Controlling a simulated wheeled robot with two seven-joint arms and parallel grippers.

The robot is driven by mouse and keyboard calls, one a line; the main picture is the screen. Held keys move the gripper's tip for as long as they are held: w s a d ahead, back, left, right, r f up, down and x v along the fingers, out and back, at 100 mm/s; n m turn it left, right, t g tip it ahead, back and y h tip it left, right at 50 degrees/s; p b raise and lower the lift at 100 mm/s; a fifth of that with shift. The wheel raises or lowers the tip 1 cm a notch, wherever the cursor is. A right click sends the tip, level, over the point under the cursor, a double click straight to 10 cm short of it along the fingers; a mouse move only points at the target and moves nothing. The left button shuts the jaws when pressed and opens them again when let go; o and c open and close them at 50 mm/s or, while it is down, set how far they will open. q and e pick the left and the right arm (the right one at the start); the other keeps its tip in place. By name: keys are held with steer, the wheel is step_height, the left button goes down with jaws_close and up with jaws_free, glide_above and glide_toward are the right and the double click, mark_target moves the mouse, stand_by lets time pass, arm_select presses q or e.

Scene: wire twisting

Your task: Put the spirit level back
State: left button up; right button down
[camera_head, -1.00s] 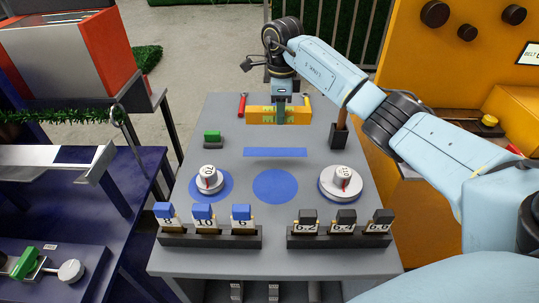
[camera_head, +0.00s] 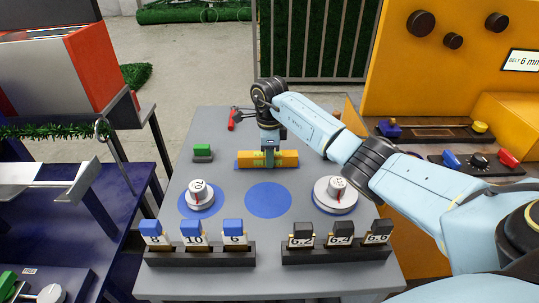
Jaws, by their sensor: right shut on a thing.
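The spirit level (camera_head: 284,159) is a yellow-orange bar lying crosswise near the middle of the grey table. My right gripper (camera_head: 269,155) comes down from above and is shut on the middle of the bar, hiding that part. I cannot tell whether the bar touches the tabletop. My left gripper is not in view.
Blue circles mark the table; the middle one (camera_head: 268,200) is empty. White dials stand at left (camera_head: 200,193) and right (camera_head: 336,193). Racks with blue (camera_head: 200,258) and black (camera_head: 335,254) pieces line the front. A green block (camera_head: 203,151) and red tool (camera_head: 231,119) sit behind.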

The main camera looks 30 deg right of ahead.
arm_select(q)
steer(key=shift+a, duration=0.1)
arm_select(e)
steer(key=shift+f, duration=0.1)
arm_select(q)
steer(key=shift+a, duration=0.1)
arm_select(e)
steer(key=c, duration=1.1)
jaws_free()
steer(key=shift+r, duration=0.55)
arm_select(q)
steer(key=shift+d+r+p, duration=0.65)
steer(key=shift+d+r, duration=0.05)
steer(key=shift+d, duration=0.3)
arm_select(e)
step_height(320, 180, up, 11)
steer(key=shift+r, duration=0.15)
